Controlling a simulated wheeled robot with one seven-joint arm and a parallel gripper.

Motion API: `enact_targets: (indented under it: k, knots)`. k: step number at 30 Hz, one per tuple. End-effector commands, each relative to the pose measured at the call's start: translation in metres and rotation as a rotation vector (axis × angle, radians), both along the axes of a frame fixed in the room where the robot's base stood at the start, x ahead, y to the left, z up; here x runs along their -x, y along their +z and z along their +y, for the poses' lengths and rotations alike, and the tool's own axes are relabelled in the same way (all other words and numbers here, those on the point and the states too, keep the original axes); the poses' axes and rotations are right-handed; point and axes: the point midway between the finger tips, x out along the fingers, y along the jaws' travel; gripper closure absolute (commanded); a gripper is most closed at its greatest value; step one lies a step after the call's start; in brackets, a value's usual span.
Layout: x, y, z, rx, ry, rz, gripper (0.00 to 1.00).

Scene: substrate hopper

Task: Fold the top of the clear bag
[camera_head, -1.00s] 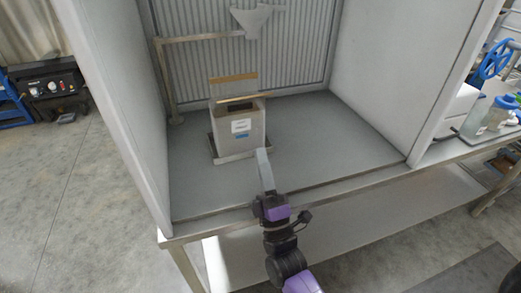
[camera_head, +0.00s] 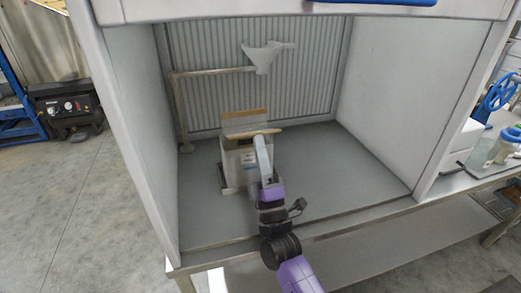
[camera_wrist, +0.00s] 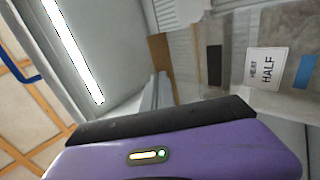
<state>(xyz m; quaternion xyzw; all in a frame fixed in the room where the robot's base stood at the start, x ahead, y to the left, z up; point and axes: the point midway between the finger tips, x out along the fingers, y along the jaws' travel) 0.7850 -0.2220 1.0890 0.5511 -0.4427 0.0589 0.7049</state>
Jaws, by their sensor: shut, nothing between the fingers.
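The clear bag (camera_head: 236,160) stands upright on a low metal tray (camera_head: 226,190) inside the hood. Its top has a raised rear panel with a tan strip (camera_head: 244,113) along its upper edge. A second tan strip (camera_head: 238,137) runs along the front of the mouth. A white label and blue tape are on its front, partly hidden by my arm in the head view; in the wrist view the bag (camera_wrist: 228,40) lies sideways with both readable. My gripper (camera_head: 261,140) is shut and empty, with its tips overlapping the front strip. I cannot tell if they touch.
A white funnel (camera_head: 268,56) hangs on a metal stand (camera_head: 178,105) behind and above the bag. The hood's side walls stand left and right (camera_head: 395,90). The hood floor right of the bag (camera_head: 345,180) is clear.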

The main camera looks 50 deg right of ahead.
Motion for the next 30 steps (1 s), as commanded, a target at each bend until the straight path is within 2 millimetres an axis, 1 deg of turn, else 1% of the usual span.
enact_targets:
  k: [8, 17, 19, 30]
  knots:
    - [0.000, 0.003, 0.000, -0.006, -0.001, 0.008, 1.00]
    - [-0.006, 0.018, -0.004, -0.065, 0.000, 0.095, 1.00]
    - [-0.009, 0.022, -0.006, -0.081, 0.000, 0.119, 1.00]
    - [-0.032, 0.039, -0.021, -0.077, 0.001, 0.114, 1.00]
